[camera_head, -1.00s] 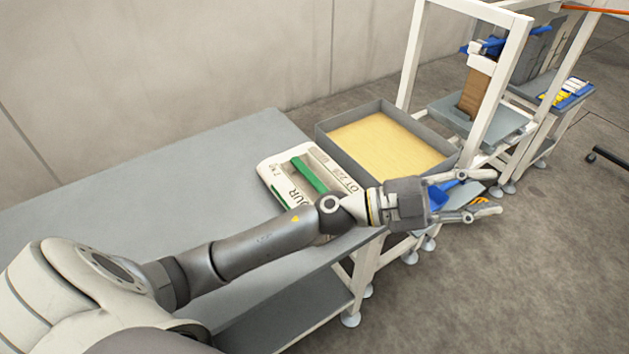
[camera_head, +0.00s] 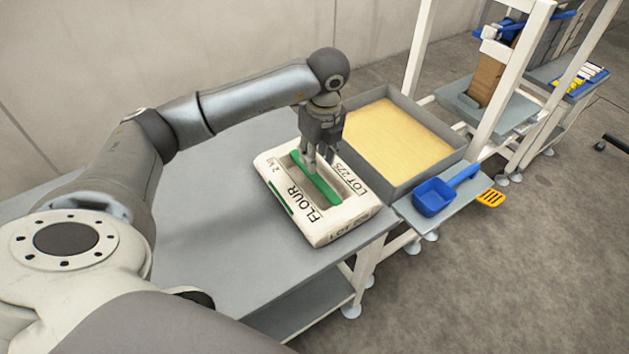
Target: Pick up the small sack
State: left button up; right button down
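My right gripper is not in view.
A grey tray of yellow material (camera_head: 396,181) stands right behind the sack. A blue scoop (camera_head: 433,198) lies on a small shelf at the right, near an orange slotted tool (camera_head: 491,198). White frame posts rise behind. The grey table (camera_head: 205,230) is clear left of the sack.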

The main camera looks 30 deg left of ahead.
aim_at(315, 175)
pick_arm(q)
jog(key=f, duration=0.4)
jog(key=shift+a, duration=0.2)
jog(key=shift+w+a+f+p, duration=0.15)
jog(key=shift+a+f, duration=0.05)
jog(key=shift+f, duration=0.75)
jog(key=shift+w+a+f+p, duration=0.15)
jog(key=shift+w+f+p, duration=0.05)
jog(key=shift+f, duration=0.7)
jog(key=shift+w+a+f+p, duration=0.15)
jog(key=shift+a+f, duration=0.05)
jog(key=shift+f, duration=0.75)
grip_shut()
jog(key=shift+w+r, duration=0.15)
jog(key=shift+r, duration=0.15)
jog(key=shift+w+f, duration=0.1)
